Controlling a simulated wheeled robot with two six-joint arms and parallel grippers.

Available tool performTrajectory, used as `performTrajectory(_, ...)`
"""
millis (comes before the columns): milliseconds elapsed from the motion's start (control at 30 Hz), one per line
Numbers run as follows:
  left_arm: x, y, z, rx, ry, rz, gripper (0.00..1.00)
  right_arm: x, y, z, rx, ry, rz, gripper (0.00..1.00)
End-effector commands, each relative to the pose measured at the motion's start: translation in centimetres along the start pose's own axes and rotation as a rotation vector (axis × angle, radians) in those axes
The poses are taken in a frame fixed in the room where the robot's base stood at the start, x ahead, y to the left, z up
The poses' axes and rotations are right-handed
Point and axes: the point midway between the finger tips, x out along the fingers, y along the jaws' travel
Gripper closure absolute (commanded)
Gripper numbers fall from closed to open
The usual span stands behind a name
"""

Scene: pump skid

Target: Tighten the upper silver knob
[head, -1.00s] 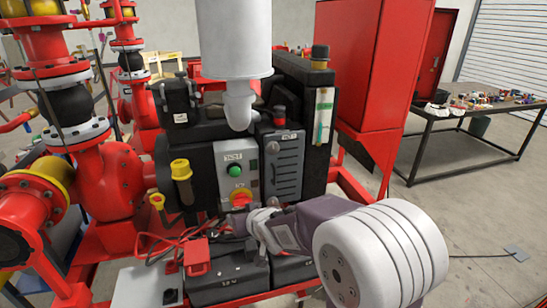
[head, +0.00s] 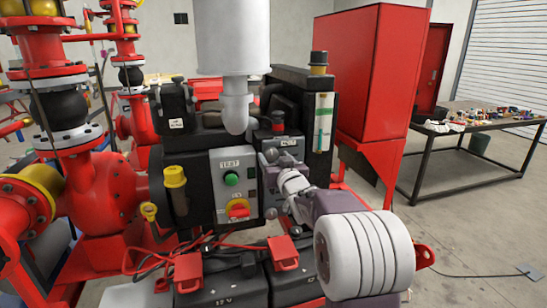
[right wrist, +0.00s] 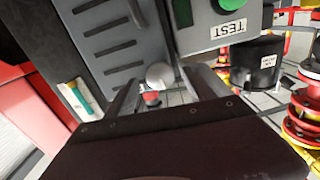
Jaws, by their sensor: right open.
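The upper silver knob (right wrist: 160,75) shows in the right wrist view as a round, shiny head in front of the grey slatted panel (right wrist: 105,45). My right gripper (right wrist: 163,88) is open, with one finger on each side of the knob. Clear gaps show between the knob and both fingers. In the head view, my right gripper (head: 277,165) is at the upper part of the slatted panel and hides much of it. A lower silver knob (head: 270,213) shows below it. My left gripper is in neither view.
Beside the panel is a control box (head: 234,190) with a green button and a red-yellow switch. A red-topped button (head: 278,119) sits above the panel. Batteries with red clamps (head: 283,252) lie below. A red cabinet (head: 370,75) stands to the right.

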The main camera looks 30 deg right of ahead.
Motion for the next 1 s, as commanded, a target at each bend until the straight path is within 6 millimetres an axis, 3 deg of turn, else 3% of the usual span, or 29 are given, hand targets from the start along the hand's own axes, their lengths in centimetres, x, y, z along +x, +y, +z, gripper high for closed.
performTrajectory(100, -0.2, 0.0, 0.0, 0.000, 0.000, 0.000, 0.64, 1.0, 0.0, 0.0, 0.000, 0.000, -0.001, 0.38)
performTrajectory(367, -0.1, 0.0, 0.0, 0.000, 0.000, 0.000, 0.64, 1.2, -0.1, 0.0, 0.000, -0.001, -0.001, 0.38)
performTrajectory(500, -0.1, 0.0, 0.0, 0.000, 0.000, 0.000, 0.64, 1.2, 0.0, 0.0, 0.000, -0.001, -0.001, 0.77)
performTrajectory(600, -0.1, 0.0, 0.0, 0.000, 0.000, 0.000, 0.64, 1.2, -0.1, 0.0, 0.000, -0.001, -0.001, 1.00)
performTrajectory(1000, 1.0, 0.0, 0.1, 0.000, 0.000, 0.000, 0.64, 1.1, -0.1, 0.3, -0.097, 0.001, -0.001, 1.00)
